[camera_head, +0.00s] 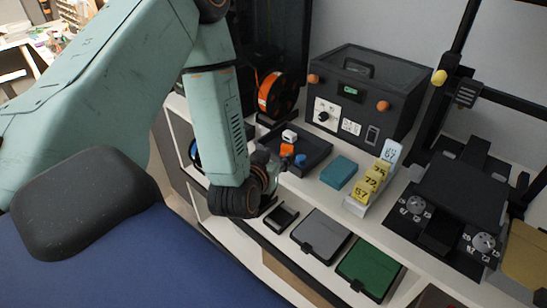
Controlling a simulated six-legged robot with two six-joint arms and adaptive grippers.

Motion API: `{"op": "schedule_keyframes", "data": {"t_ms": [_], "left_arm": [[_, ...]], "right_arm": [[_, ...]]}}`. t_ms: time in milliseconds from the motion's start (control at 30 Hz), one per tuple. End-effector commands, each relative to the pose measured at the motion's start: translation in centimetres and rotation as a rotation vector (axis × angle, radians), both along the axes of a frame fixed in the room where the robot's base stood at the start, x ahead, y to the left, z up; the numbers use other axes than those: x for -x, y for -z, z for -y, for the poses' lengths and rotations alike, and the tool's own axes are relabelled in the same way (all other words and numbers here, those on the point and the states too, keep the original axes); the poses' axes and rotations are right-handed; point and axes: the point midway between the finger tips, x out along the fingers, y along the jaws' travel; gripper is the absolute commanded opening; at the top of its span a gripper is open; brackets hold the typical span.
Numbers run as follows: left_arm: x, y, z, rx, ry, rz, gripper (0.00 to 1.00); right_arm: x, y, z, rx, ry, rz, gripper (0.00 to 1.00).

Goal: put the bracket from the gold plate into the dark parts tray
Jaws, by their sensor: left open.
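The dark parts tray (318,153) sits on the white shelf top, left of centre. A white part (289,136), an orange part (287,150) and a blue part (300,160) lie in it. My left arm comes down from the upper left. My left gripper (268,165) is open at the near-left edge of the tray, partly hidden behind my wrist. A gold plate (525,255) shows at the right edge, cut off by the picture. I cannot make out a bracket on its visible part. My right gripper is not in view.
A black control box (365,95) stands behind the tray. A teal block (339,172) and yellow number cards (372,180) are to its right. Grey (321,236) and green (369,267) flat cases lie lower in front.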

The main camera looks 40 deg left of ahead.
Motion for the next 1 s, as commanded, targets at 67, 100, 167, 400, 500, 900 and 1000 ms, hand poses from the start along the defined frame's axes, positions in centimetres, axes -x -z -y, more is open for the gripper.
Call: {"op": "schedule_keyframes", "data": {"t_ms": [67, 100, 167, 400, 500, 900, 1000], "left_arm": [[0.5, -0.3, 0.2, 0.0, 0.0, 0.0, 0.41], [0.7, -0.3, 0.2, 0.0, 0.0, 0.0, 0.41], [0.8, -0.4, 0.3, 0.0, 0.0, 0.001, 0.41], [3.8, 4.3, 3.2, 0.049, 0.075, -0.185, 0.41], [8.7, 9.5, 6.4, 0.109, 0.149, -0.425, 0.41], [28.5, 17.4, 11.7, 0.21, 0.245, -1.15, 0.41], [29.3, 17.5, 11.8, 0.214, 0.243, -1.177, 0.41]], "right_arm": [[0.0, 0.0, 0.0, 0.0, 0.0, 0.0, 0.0], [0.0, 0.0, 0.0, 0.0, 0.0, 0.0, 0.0], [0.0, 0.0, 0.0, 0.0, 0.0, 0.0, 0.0], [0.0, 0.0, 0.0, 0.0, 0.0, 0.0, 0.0], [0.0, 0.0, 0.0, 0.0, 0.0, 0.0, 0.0], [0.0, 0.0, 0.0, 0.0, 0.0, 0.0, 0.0], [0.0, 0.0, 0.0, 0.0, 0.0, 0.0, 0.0]]}}
